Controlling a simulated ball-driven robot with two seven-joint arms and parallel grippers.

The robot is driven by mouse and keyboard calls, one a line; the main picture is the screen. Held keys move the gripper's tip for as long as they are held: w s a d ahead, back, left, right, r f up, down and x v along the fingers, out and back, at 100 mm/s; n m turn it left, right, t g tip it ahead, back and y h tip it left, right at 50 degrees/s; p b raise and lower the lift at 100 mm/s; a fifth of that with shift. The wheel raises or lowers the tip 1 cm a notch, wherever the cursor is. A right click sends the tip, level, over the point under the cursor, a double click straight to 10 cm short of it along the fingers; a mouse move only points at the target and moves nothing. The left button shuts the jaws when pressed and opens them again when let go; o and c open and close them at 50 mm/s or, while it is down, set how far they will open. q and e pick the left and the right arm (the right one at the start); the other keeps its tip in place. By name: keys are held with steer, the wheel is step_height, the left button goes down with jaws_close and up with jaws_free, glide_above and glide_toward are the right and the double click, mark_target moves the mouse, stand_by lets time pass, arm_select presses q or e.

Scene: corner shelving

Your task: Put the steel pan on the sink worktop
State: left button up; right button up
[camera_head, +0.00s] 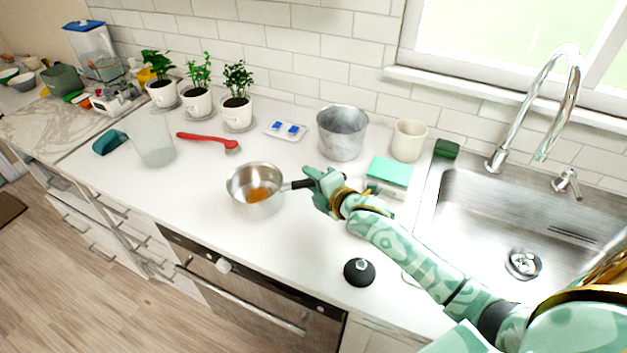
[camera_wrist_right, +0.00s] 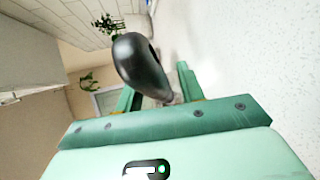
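The steel pan (camera_head: 240,196) stands upright on the white worktop (camera_head: 190,190), left of the sink. Something orange-brown shows inside it. Its black handle (camera_head: 300,184) points right, toward my right gripper (camera_head: 322,188). In the right wrist view, the dark handle (camera_wrist_right: 140,65) reaches between the fingers of my right gripper (camera_wrist_right: 157,90). A gap shows beside the handle, so the fingers look open around it. The sink worktop (camera_head: 425,215) surrounds the steel sink (camera_head: 490,225) at the right. My left gripper is out of view.
A grey metal pot (camera_head: 342,135), a cream cup (camera_head: 408,140) and a green sponge (camera_head: 390,171) stand behind the gripper. A black lid-like disc (camera_head: 359,271) lies near the front edge. A red brush (camera_head: 208,140) lies left. The faucet (camera_head: 555,90) rises behind the sink.

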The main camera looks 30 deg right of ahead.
steer(key=shift+r, duration=0.2)
steer(key=p+v, duration=0.2)
steer(key=v, duration=1)
